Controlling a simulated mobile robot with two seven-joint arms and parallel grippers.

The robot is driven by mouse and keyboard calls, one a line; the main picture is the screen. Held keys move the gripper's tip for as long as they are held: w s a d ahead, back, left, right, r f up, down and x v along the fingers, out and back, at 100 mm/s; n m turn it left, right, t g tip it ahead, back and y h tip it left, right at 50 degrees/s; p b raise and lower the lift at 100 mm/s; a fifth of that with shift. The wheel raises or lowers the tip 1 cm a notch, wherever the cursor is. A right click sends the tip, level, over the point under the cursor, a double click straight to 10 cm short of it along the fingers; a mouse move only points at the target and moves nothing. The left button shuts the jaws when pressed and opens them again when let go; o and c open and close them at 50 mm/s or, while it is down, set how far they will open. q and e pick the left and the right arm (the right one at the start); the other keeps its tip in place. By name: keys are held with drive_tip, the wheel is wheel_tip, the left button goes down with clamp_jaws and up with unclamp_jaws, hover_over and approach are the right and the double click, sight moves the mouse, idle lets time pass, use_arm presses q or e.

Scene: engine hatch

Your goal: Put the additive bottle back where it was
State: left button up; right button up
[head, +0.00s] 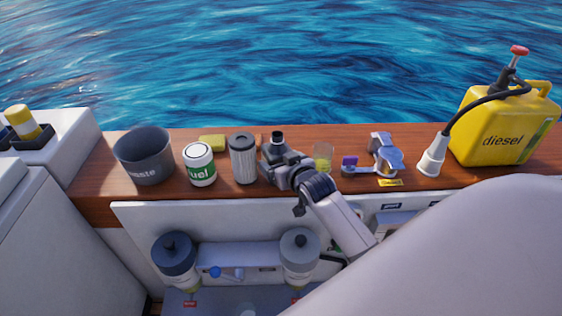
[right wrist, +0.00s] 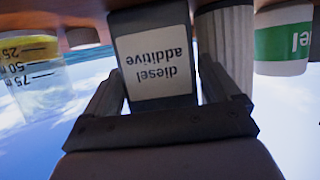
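The additive bottle, dark with a white "diesel additive" label (right wrist: 155,72), fills the middle of the right wrist view, which shows it upside down. In the head view its dark cap (head: 277,138) shows above my right gripper (head: 285,170), which hides most of its body. My right gripper (right wrist: 160,85) has one finger along each side of the bottle, and both fingertips appear to touch it. The bottle looks upright on or just above the wooden counter (head: 105,185); I cannot tell if its base touches. My left gripper is not in view.
Left of the bottle stand a grey filter (head: 243,160), a fuel can (head: 199,165), a sponge (head: 212,143) and a waste bin (head: 144,157). Right of it are a measuring cup (head: 323,158), a metal fitting (head: 383,152) and a diesel canister (head: 500,130). Neighbours are close on both sides.

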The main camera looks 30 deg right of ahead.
drive_tip(key=shift+r, duration=0.1)
drive_tip(key=shift+s+r, duration=0.1)
drive_tip(key=p+v, duration=0.1)
drive_tip(key=v, duration=1.1)
drive_tip(key=s+a+f+n+g+y, duration=0.3)
drive_tip(key=s+a+f+n+y, duration=0.1)
drive_tip(key=s+a+f, duration=0.8)
drive_tip(key=s+f, duration=0.2)
drive_tip(key=s, duration=0.1)
drive_tip(key=shift+f, duration=0.3)
